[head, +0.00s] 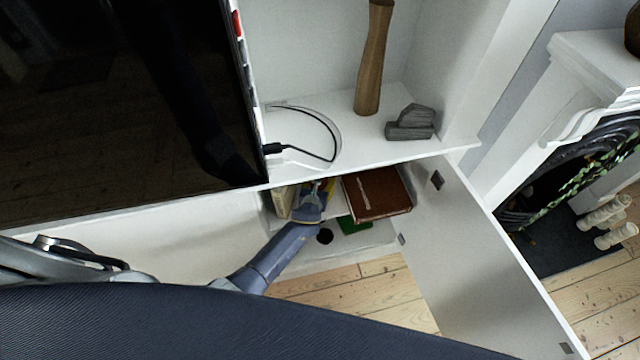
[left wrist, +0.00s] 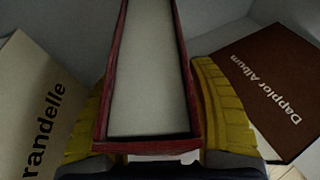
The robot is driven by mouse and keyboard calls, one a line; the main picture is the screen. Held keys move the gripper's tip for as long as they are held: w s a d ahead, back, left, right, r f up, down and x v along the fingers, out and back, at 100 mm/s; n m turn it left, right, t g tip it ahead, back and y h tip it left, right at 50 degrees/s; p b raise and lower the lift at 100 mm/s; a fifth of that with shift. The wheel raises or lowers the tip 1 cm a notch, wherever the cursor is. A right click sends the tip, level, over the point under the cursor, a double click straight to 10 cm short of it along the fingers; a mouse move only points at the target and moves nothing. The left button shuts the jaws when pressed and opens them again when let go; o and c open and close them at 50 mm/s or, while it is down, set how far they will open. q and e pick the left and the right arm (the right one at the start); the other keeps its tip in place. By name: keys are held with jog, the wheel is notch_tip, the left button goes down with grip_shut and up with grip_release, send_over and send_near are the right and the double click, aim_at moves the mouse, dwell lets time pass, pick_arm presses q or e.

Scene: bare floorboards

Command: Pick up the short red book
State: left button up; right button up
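The red book (left wrist: 150,148) stands in the middle of the left wrist view, its red cover edges framing pale pages. My left gripper (head: 318,194) reaches into the open lower cabinet in the head view. Its yellow fingers (left wrist: 158,105) lie close along both sides of the red book in the left wrist view and appear shut on it. The book is hardly distinguishable in the head view, where the gripper covers that spot. My right gripper is not in view.
A brown album (head: 377,193) lies right of the gripper, and a cream book (head: 283,202) is on its left. A green thing (head: 353,226) lies below. The open cabinet door (head: 470,250) bounds the right side. The shelf above carries a wooden vase (head: 373,60) and a grey ornament (head: 410,123).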

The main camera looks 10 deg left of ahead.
pick_arm(q)
grip_shut()
jog(key=shift+r, duration=0.1)
jog(key=shift+r, duration=0.1)
dwell(0.4)
jog(key=s+f+v, duration=0.1)
jog(key=f+v, duration=0.2)
jog(key=v, duration=1.5)
jog(key=shift+s+f, duration=0.15)
jog(key=shift+f, duration=0.1)
